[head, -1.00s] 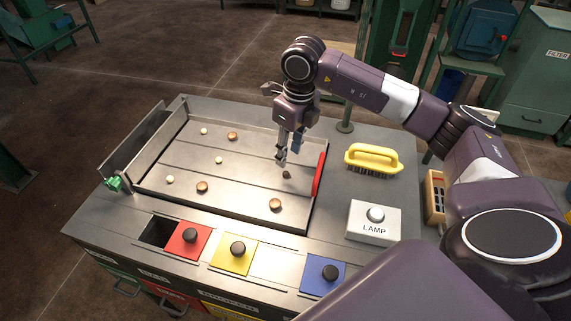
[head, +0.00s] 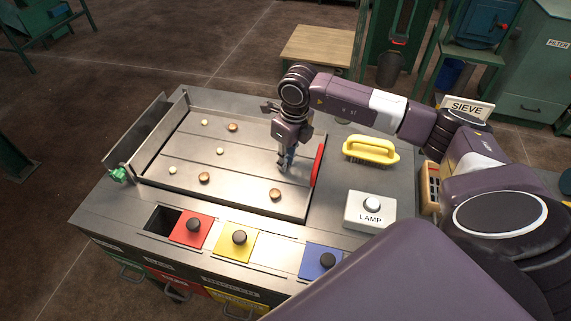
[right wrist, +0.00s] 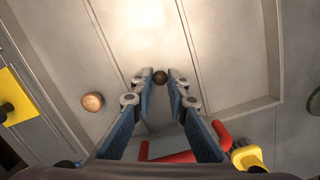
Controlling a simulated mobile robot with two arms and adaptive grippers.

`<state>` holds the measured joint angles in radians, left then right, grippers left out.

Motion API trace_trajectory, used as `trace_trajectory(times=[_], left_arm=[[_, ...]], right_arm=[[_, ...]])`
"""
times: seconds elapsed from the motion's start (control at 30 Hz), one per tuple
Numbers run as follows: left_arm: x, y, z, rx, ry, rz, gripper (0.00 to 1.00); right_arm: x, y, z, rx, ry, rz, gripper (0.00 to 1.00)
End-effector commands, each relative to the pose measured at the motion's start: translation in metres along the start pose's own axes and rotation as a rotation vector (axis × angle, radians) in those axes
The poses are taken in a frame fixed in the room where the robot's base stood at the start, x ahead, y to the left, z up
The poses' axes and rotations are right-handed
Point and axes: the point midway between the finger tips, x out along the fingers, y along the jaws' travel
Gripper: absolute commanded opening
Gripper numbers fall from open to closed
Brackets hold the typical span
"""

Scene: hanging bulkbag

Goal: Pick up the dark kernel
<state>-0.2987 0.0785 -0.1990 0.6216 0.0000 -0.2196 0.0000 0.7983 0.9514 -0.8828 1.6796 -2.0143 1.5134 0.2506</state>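The dark kernel (right wrist: 160,77) is a small dark brown ball on the metal tray (head: 163,171). In the right wrist view it lies between the two fingertips, with a narrow gap on either side. In the head view my right gripper's fingers hide it. My right gripper (head: 285,166) points down at the right end of the tray, near the red bar (head: 318,165). Its blue-padded fingers (right wrist: 160,80) are apart and are not closed on the kernel. My left gripper is not in view.
Several brown kernels (head: 275,194) and pale kernels (head: 220,153) lie spread on the tray. A yellow brush (head: 370,149) and a lamp button box (head: 370,211) stand to the right. Red (head: 191,229), yellow (head: 236,242) and blue (head: 323,262) knobbed lids line the front, beside an open slot (head: 161,219).

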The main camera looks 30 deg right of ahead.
Motion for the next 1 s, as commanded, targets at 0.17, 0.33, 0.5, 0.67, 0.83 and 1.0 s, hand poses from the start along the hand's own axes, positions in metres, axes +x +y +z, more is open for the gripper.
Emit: trace_trajectory(times=[0.17,0.33,0.5,0.67,0.83,1.0], left_arm=[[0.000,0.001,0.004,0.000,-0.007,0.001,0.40],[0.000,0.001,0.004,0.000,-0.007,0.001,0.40],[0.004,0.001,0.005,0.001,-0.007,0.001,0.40],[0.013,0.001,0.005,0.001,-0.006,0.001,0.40],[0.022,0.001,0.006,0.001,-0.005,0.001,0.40],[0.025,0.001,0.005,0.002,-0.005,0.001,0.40]], right_arm=[[0.000,0.000,0.000,0.000,0.000,0.000,0.07],[0.000,0.000,0.000,0.000,0.000,0.000,0.07],[-0.009,0.000,0.002,0.000,-0.004,0.000,0.07],[-0.037,-0.001,0.006,0.000,-0.007,-0.002,0.07],[-0.071,-0.001,0.010,0.000,-0.006,-0.002,0.07],[-0.093,0.000,0.012,0.000,-0.002,0.000,0.07]])
